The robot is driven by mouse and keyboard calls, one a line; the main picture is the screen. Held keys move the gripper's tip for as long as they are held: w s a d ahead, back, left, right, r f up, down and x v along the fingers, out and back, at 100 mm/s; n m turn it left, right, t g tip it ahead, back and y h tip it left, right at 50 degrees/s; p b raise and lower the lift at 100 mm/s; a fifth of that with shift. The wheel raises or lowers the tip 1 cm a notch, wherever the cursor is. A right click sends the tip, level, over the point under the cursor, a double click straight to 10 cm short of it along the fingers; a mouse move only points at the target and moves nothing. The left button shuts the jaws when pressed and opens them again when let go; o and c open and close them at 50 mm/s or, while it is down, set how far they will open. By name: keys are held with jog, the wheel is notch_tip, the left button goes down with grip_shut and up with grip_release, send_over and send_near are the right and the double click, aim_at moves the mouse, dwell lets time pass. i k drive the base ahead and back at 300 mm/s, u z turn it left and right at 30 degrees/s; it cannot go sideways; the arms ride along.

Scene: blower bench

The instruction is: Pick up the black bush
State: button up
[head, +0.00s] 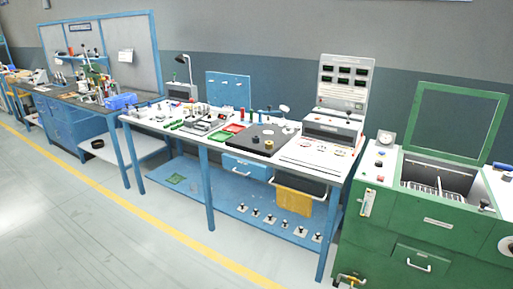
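My gripper is not in view. A dark square plate (245,144) lies on the white top of the middle bench. Two small round parts sit on it: a brass-coloured one (268,144) near its right front and a darker one (255,139) just behind and left of it. The darker one may be the black bush, but it is too small to tell. Nothing is seen holding either part.
A white instrument (333,129) stands to the right. A green cabinet (430,215) with a raised lid is at far right. The floor (90,240) in front is clear.

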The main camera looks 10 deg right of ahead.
aim_at(255, 139)
jog(key=k, duration=0.5)
jog(key=u, duration=0.55)
jog(key=i, duration=0.95)
jog(key=u, duration=0.7)
jog(key=i, duration=2.25)
jog(key=z, duration=0.2)
